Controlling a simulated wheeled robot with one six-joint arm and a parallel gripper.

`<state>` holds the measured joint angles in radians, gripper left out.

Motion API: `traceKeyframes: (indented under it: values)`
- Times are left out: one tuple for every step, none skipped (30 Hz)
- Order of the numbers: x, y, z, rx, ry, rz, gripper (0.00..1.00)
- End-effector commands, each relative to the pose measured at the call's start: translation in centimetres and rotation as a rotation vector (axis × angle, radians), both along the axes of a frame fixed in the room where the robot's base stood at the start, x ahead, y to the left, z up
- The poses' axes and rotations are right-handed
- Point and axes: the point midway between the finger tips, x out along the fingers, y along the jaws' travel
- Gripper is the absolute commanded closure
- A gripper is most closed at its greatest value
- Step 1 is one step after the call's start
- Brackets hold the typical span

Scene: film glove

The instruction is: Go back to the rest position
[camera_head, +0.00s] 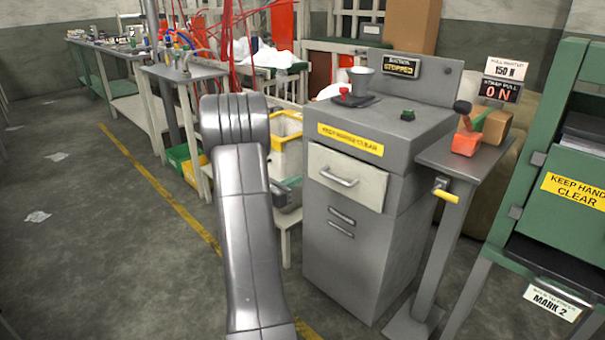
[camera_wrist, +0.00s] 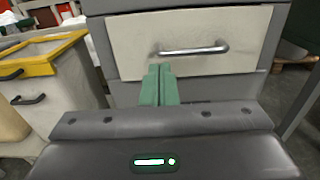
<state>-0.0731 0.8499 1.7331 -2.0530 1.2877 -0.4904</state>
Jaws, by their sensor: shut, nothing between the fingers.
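My gripper shows in the wrist view (camera_wrist: 158,72) with its two green fingers together and nothing between them. It is in front of the grey machine cabinet, just below the handle (camera_wrist: 190,49) of its pale drawer (camera_wrist: 130,35); I cannot tell the exact gap. In the head view my grey arm rises in the middle and bends away, and part of the gripper (camera_head: 292,182) shows beside the cabinet (camera_head: 352,240), left of the drawer (camera_head: 345,195). The drawer looks shut.
A side stand (camera_head: 450,158) holds an orange block (camera_head: 466,143). A green machine (camera_head: 540,130) stands at right. A yellow-rimmed bin (camera_wrist: 45,52) is left of the gripper. The floor at left is mostly clear.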

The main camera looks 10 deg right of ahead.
Motion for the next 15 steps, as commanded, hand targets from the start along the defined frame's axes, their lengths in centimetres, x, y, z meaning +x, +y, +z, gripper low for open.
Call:
traceKeyframes:
  values:
    - [-0.15,0.25,0.05,-0.001,0.001,0.001,1.0]
    - [-0.22,0.31,0.03,-0.001,0.0,0.001,1.0]
    - [-0.28,0.35,0.02,-0.001,0.0,0.0,1.0]
    - [-0.31,0.37,0.01,-0.001,0.0,0.0,1.0]
    - [-0.32,0.37,0.0,-0.001,0.0,0.0,1.0]
    - [-0.32,0.37,-0.01,-0.001,0.0,0.0,1.0]
    - [-0.31,0.37,-0.02,-0.001,0.0,0.0,1.0]
    - [-0.31,0.36,-0.02,-0.001,0.0,0.0,1.0]
    - [-0.31,0.36,-0.02,-0.001,0.0,0.0,1.0]
    - [-0.3,0.36,-0.02,-0.001,0.0,0.0,1.0]
    - [-0.29,0.36,-0.02,-0.001,0.0,0.0,1.0]
    - [-0.27,0.32,-0.02,-0.001,-0.001,0.0,1.0]
    - [-0.24,0.26,-0.03,-0.001,-0.001,-0.001,1.0]
    - [-0.17,0.17,-0.05,-0.001,-0.001,-0.001,1.0]
    - [-0.03,-0.02,-0.08,0.001,-0.001,-0.001,1.0]
